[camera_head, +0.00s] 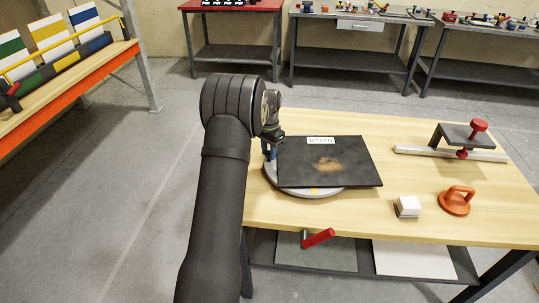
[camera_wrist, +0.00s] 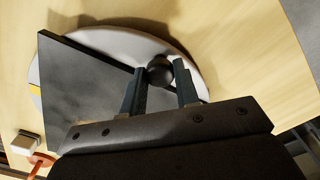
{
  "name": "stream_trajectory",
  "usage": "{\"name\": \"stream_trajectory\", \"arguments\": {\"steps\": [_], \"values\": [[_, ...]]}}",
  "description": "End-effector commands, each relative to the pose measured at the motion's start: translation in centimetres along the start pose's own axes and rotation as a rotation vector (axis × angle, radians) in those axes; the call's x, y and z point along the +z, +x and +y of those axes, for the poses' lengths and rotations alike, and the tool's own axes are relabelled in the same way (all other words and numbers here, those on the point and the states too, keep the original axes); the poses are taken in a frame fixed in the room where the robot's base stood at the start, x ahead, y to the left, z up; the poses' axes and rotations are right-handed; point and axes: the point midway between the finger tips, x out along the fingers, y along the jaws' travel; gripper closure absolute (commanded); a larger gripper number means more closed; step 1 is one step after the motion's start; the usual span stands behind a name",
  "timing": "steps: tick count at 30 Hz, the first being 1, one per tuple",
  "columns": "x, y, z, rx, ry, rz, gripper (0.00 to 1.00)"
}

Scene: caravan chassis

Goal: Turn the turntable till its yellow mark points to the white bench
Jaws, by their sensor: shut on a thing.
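The turntable (camera_head: 290,189) is a pale round disc on the wooden bench, mostly covered by a dark square plate (camera_head: 345,170) with a white label and a brown patch. No clearly white-topped bench stands out in the head view.
On the same bench are a white block (camera_head: 408,205), an orange handled ring (camera_head: 456,201) and a clamp on a rail (camera_head: 465,137). A red bench (camera_head: 232,5) and grey benches (camera_head: 345,53) stand behind. An orange-edged rack (camera_head: 60,90) is at left.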

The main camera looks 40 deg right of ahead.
Motion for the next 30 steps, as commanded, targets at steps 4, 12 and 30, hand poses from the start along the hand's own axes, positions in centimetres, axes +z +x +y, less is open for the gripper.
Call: {"name": "stream_trajectory", "arguments": {"steps": [4,12,30], "values": [[-0.8,-0.1,-0.7,-0.002,0.059,0.003,1.00],[-1.6,-0.1,-1.4,-0.002,0.138,0.003,1.00],[-2.1,-0.1,-1.7,-0.002,0.176,0.002,1.00]]}}
